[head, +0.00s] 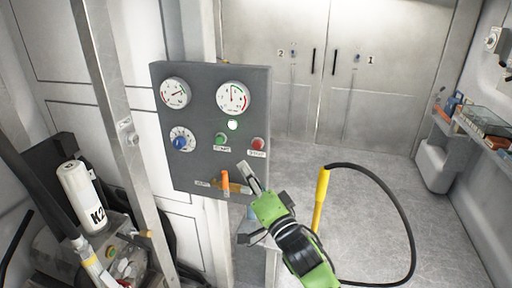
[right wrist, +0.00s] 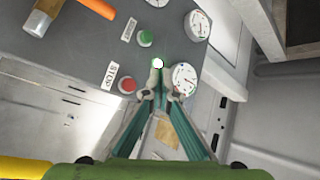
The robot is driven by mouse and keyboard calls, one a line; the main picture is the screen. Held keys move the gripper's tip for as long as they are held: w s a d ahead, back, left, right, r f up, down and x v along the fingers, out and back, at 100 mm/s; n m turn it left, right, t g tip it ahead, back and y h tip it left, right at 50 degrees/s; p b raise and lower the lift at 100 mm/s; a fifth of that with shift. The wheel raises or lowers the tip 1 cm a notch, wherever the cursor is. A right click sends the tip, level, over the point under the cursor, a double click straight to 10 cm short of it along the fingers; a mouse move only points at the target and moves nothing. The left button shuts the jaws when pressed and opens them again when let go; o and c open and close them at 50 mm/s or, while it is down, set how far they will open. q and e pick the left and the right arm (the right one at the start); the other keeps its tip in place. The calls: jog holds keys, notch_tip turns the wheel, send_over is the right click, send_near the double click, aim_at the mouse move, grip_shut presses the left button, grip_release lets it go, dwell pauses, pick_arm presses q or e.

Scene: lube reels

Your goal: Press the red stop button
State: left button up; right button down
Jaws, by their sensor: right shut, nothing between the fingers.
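The red stop button (head: 258,144) is on the right side of a grey control panel (head: 205,108), above a small label. In the right wrist view the red button (right wrist: 127,84) sits to the left of my finger tips, beside a label reading STOP. My right gripper (head: 243,166) is shut and empty, with its tips just below and left of the red button in the head view. In the right wrist view its tips (right wrist: 157,70) overlap the panel near the white lamp (right wrist: 158,63). I cannot tell whether they touch the panel. My left gripper is not in view.
A green button (head: 220,138), blue knob (head: 182,138), orange-handled lever (head: 225,180) and two gauges share the panel. A yellow handle (head: 321,190) with a black hose is to the right. A metal post (head: 110,90) stands left. Floor to the right is clear.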

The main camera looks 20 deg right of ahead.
aim_at(257, 145)
jog(key=shift+w+d+b, duration=0.2)
jog(key=shift+w+d, duration=0.55)
jog(key=shift+w, duration=0.35)
jog(key=shift+w+d+b, duration=0.2)
jog(key=shift+w+d, duration=0.6)
jog(key=shift+w, duration=0.35)
jog(key=shift+w+d+b, duration=0.2)
jog(key=shift+w+d, duration=0.55)
jog(key=shift+w, duration=0.35)
jog(key=shift+w+d, duration=0.25)
jog(key=shift+w, duration=0.1)
jog(key=shift+w+d, duration=0.25)
jog(key=shift+w, duration=0.15)
jog(key=shift+s+a+p, duration=0.5)
jog(key=shift+s+p, duration=0.15)
jog(key=shift+s, duration=0.1)
